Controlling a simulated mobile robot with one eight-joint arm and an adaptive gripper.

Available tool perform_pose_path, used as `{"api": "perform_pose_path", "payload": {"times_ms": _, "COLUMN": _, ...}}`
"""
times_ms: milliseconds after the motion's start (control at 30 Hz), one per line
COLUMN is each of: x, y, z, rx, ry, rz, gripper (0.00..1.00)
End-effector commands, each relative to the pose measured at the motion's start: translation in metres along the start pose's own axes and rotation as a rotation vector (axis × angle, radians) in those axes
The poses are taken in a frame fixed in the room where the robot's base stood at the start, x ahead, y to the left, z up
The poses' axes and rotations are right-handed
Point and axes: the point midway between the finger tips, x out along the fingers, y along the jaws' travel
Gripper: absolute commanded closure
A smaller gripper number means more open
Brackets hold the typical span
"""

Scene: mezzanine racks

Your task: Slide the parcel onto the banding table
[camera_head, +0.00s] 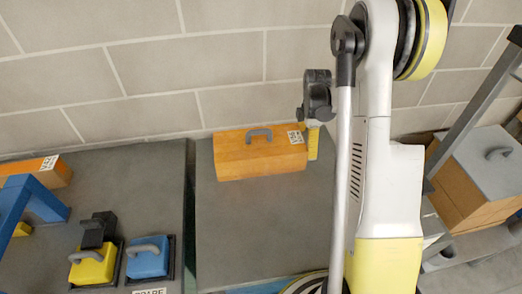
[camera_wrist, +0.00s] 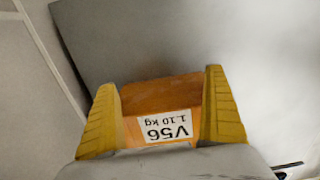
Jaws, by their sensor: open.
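The orange parcel (camera_head: 262,158), with a grey handle on top and a white label, lies on a grey tabletop (camera_head: 250,225) near the wall. My gripper (camera_head: 313,141) is at the parcel's right end, close beside it. In the wrist view the yellow fingers of my gripper (camera_wrist: 160,80) are open, with the parcel's labelled end (camera_wrist: 165,97) showing between them. The label reads V56, 1.10 kg. I cannot tell whether the fingers touch it. A second grey top (camera_head: 150,190) stands to the left. I cannot tell which surface is the banding table.
On the left top stand a yellow block (camera_head: 93,267) and a blue block (camera_head: 148,260), both with handles, another orange box (camera_head: 40,172) and a blue frame (camera_head: 35,200). A narrow dark gap (camera_head: 189,215) separates the tops. A grey-lidded carton (camera_head: 485,170) is at right.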

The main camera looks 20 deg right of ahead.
Motion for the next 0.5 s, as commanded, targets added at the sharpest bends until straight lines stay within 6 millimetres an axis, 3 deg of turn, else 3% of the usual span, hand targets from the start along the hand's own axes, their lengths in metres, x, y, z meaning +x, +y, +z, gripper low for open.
{"api": "perform_pose_path", "payload": {"times_ms": 500, "x": 0.000, "y": 0.000, "z": -0.027, "rx": -0.002, "ry": 0.002, "rz": 0.000, "gripper": 0.00}}
